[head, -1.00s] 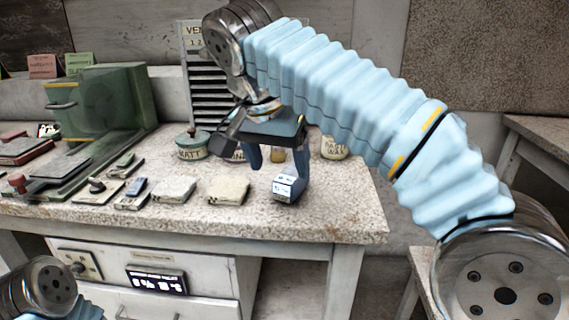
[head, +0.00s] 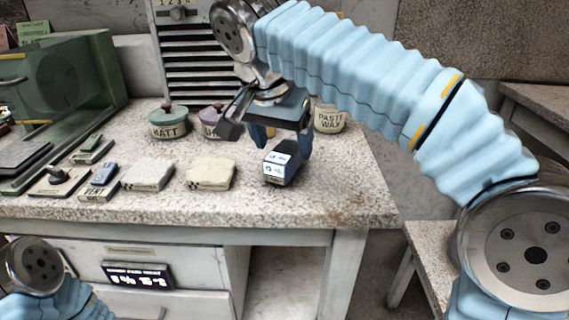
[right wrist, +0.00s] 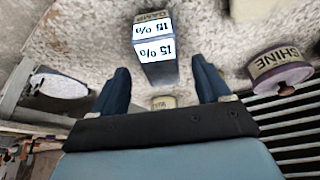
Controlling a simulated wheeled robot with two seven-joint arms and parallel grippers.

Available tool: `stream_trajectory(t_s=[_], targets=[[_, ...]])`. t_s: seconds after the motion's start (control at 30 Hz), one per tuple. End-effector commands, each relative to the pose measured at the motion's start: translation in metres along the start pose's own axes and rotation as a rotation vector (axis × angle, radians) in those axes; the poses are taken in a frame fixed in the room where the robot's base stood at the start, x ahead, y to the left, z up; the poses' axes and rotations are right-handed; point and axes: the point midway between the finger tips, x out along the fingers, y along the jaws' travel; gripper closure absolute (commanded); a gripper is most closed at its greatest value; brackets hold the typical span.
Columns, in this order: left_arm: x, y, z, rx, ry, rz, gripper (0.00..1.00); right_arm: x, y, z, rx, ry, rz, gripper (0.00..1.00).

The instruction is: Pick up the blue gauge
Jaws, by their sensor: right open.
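The blue gauge (head: 282,163) is a small dark blue-grey block with a white lit face, near the front right of the stone-topped bench. In the right wrist view, the gauge (right wrist: 157,45) shows white panels reading 15 %. My right gripper (head: 281,140) is open just behind and above it, fingers pointing down. In the right wrist view, my right gripper's two fingers (right wrist: 162,78) are spread, with the gauge beyond their tips and between their lines; nothing is held. Only a joint of my left arm shows at lower left in the head view; its gripper is out of view.
Pale slabs (head: 211,172) and small blocks lie left of the gauge. Behind stand a green-lidded MATT pot (head: 168,123), a SHINE pot (right wrist: 279,68) and a PASTE WAX pot (head: 329,119). A slatted grey panel (head: 187,72) is at the back. The bench's front edge is close.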

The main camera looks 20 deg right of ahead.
Motion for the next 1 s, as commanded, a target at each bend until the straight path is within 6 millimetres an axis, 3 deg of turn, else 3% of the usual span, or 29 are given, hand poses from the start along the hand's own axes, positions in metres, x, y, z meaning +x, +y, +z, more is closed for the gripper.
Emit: stream_trajectory(t_s=[0.2, 0.5, 0.9, 1.0], targets=[[0.007, -0.003, 0.000, -0.001, 0.001, -0.001, 0.24, 0.036, -0.001, 0.004, 0.002, -0.001, 0.002, 0.23], [0.007, -0.004, 0.000, -0.002, 0.002, -0.001, 0.24, 0.042, -0.001, 0.003, 0.001, -0.001, 0.000, 0.23], [0.007, -0.003, 0.000, -0.002, 0.002, -0.001, 0.24, 0.042, -0.001, 0.004, 0.000, -0.001, 0.000, 0.83], [0.007, -0.003, 0.000, -0.002, 0.002, -0.001, 0.24, 0.042, -0.001, 0.003, 0.001, 0.000, 0.000, 0.85]])
